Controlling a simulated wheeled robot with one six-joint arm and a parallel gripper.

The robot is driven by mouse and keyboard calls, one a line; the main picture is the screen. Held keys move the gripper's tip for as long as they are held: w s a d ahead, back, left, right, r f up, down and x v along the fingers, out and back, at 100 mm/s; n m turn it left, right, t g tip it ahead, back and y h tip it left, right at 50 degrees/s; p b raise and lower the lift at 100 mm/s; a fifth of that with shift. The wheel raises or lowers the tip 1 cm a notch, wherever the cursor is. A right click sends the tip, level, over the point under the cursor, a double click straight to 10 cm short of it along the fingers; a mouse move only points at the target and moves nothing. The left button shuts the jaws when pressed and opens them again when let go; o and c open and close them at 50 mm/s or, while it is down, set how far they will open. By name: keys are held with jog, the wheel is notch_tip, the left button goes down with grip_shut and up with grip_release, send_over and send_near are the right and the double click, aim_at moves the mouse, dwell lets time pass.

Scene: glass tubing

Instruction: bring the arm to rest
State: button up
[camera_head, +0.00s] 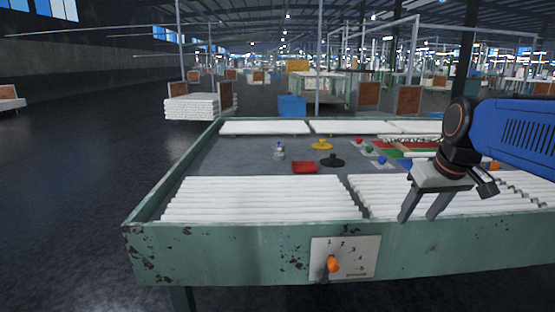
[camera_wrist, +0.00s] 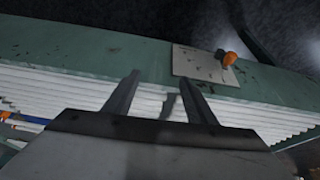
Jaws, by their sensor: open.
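My gripper (camera_head: 420,215) is at the right in the head view, over the front right of the green table (camera_head: 200,240). Its two fingers point down, apart, with nothing between them. In the wrist view my gripper (camera_wrist: 165,95) also shows open and empty, with white tubes (camera_wrist: 60,90) and the table's green edge (camera_wrist: 90,45) beyond the fingers. My blue arm comes in from the right edge of the head view.
White tubes (camera_head: 260,198) fill the table's front. A panel (camera_head: 345,258) with an orange knob (camera_head: 333,264) is on the front wall. A red block (camera_head: 305,167), a yellow piece (camera_head: 322,145) and a black piece (camera_head: 332,161) stand mid-table. Dark floor (camera_head: 80,180) at left is clear.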

jog(key=s+a+f+m, duration=0.1)
jog(key=s+a+f, duration=0.3)
jog(key=s+f, duration=1)
jog(key=s, duration=0.3)
jog(key=shift+s+a, duration=0.2)
jog(key=shift+s, duration=0.15)
